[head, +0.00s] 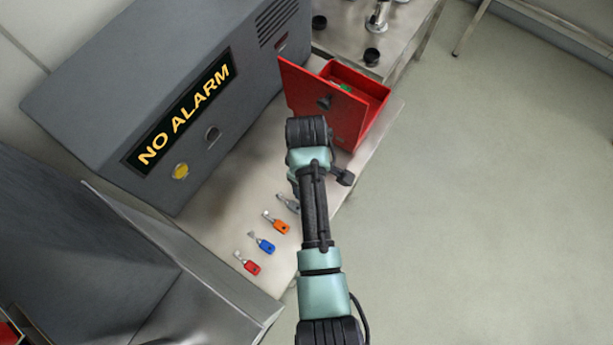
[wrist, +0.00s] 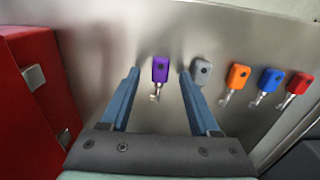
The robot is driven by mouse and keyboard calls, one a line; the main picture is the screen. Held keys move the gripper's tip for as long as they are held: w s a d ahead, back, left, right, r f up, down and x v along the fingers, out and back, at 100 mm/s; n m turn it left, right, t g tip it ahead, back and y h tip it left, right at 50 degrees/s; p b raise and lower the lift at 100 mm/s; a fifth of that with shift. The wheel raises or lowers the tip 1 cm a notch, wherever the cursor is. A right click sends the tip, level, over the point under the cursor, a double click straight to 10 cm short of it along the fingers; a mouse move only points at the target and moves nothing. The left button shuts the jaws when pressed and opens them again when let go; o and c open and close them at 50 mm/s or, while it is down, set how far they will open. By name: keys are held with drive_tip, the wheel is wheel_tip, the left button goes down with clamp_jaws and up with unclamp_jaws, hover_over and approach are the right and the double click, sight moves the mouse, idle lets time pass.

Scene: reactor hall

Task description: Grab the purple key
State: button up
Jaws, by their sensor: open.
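The purple key (wrist: 160,69) lies on the metal table, with its purple head away from my gripper and its metal shaft toward it in the wrist view. My gripper (wrist: 160,72) is open, and the purple key shows between its two blue fingertips, touching neither that I can see. A grey key (wrist: 201,71) lies close by, right beside the right fingertip. In the head view the purple key is hidden behind my arm, and my gripper's fingers are mostly hidden too.
Orange (head: 276,222), blue (head: 263,244) and red (head: 249,264) keys lie in a row on the table. A grey console (head: 150,90) reading "NO ALARM" runs along the table's left side.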

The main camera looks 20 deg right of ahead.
drive_tip(key=shift+f, duration=0.4)
clamp_jaws()
drive_tip(key=shift+r, duration=0.15)
